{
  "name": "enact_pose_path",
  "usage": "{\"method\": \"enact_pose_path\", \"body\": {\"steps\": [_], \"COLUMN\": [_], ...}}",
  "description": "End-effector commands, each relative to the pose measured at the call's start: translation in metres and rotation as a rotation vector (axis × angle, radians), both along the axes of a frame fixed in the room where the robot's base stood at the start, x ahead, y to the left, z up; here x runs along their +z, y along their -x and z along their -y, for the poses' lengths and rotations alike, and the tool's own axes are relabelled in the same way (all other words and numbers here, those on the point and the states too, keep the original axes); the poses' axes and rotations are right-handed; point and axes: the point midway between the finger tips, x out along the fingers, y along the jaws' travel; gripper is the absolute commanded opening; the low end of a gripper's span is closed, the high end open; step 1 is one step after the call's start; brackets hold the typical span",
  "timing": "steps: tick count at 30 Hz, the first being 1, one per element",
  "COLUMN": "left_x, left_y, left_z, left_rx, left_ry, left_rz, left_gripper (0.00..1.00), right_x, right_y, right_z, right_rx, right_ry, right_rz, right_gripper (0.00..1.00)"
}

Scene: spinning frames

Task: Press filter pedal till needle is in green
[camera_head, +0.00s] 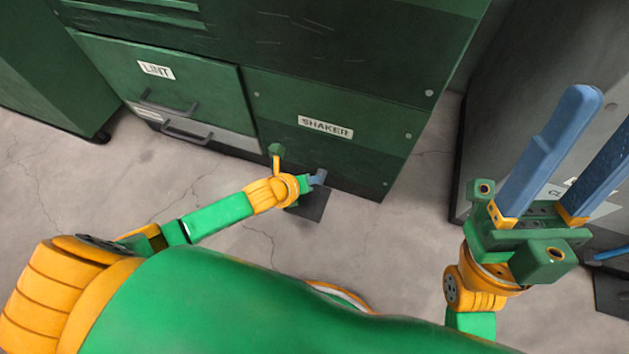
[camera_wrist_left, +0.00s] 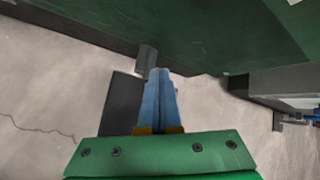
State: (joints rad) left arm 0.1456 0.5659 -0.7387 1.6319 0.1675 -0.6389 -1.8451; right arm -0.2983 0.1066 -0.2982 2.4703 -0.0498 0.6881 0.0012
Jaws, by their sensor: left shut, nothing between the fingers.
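A dark floor plate (camera_head: 312,206) lies at the foot of the green cabinet below the SHAKER label (camera_head: 326,127). It also shows in the left wrist view (camera_wrist_left: 121,103), with a small grey pedal block (camera_wrist_left: 146,59) at its far edge. I cannot tell whether this is the filter pedal. My left gripper (camera_head: 316,180) is low beside the block; its blue fingers (camera_wrist_left: 159,73) are closed together and empty, tips close to the block. Contact is unclear. My right gripper (camera_head: 607,112) is raised at the right, fingers apart, empty. No gauge or needle is visible.
The cabinet has a LINT drawer front (camera_head: 157,85) with dark handles. A grey machine (camera_head: 520,90) stands at the right, its label partly hidden by my right gripper. Another dark plate (camera_head: 614,292) shows at the right edge. Cracked concrete floor (camera_head: 400,225) lies open between.

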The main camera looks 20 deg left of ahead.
Motion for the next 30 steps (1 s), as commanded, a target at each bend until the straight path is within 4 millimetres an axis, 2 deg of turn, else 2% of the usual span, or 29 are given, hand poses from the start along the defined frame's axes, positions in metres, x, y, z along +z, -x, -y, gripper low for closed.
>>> {"method": "enact_pose_path", "body": {"steps": [30], "left_x": [-0.0096], "left_y": [0.0002], "left_z": [-0.0002], "left_rx": [0.000], "left_ry": [-0.001], "left_rz": [0.000], "left_gripper": [0.00], "right_x": [-0.0059], "right_y": [0.0003], "right_z": [0.0000], "right_rx": [0.000], "right_ry": [0.001], "right_rz": [0.001], "right_gripper": [0.50]}}
